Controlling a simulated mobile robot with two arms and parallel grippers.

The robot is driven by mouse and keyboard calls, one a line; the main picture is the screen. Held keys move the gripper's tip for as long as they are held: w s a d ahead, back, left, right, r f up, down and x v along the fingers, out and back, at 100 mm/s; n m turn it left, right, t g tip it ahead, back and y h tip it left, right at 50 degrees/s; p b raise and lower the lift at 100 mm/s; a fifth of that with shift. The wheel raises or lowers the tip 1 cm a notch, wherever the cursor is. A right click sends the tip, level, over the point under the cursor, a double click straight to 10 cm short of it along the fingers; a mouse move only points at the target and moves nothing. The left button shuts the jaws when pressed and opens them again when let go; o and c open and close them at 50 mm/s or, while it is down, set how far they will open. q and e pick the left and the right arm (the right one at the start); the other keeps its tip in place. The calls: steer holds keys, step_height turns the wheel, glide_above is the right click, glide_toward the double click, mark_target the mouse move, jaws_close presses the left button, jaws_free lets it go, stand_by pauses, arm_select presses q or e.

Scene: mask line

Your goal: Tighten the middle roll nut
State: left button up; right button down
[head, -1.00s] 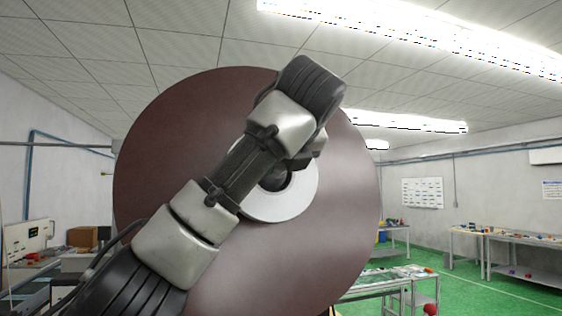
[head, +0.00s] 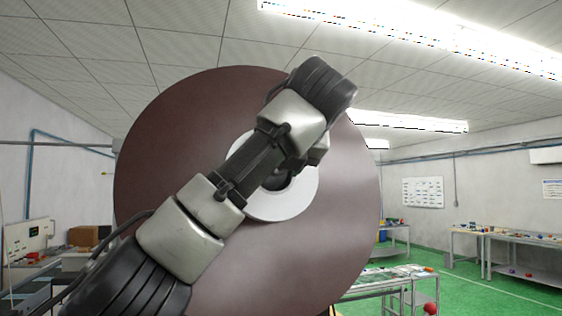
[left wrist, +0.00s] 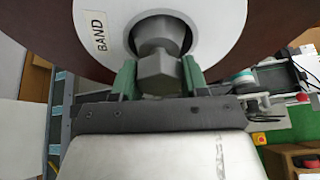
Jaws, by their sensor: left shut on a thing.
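A large dark brown roll (head: 190,150) with a white core ring (head: 300,203) fills the middle of the head view. My left arm crosses in front of it and hides the nut and the fingertips there. In the left wrist view, the white core (left wrist: 221,30) bears a "BAND" label. A grey faceted nut (left wrist: 160,72) stands out from the core's centre. My left gripper (left wrist: 158,74) is shut on the nut, with one green finger on each side of it. My right gripper is in neither view.
Work tables (head: 515,237) with small parts stand at the right on a green floor (head: 470,290). Equipment and a brown box (head: 88,236) are at the left. The left wrist view shows machine parts and an emergency stop button (left wrist: 258,138) at the lower right.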

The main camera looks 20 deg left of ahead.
arm_select(q)
steer(key=shift+d+f, duration=0.1)
steer(key=shift+f, duration=0.1)
steer(key=o, duration=0.9)
steer(key=shift+r, duration=0.1)
steer(key=shift+o, duration=0.2)
steer(key=shift+s+r, duration=0.1)
steer(key=b+v, duration=0.3)
steer(key=v, duration=0.7)
steer(key=shift+s+d, duration=0.25)
steer(key=shift+r, duration=0.1)
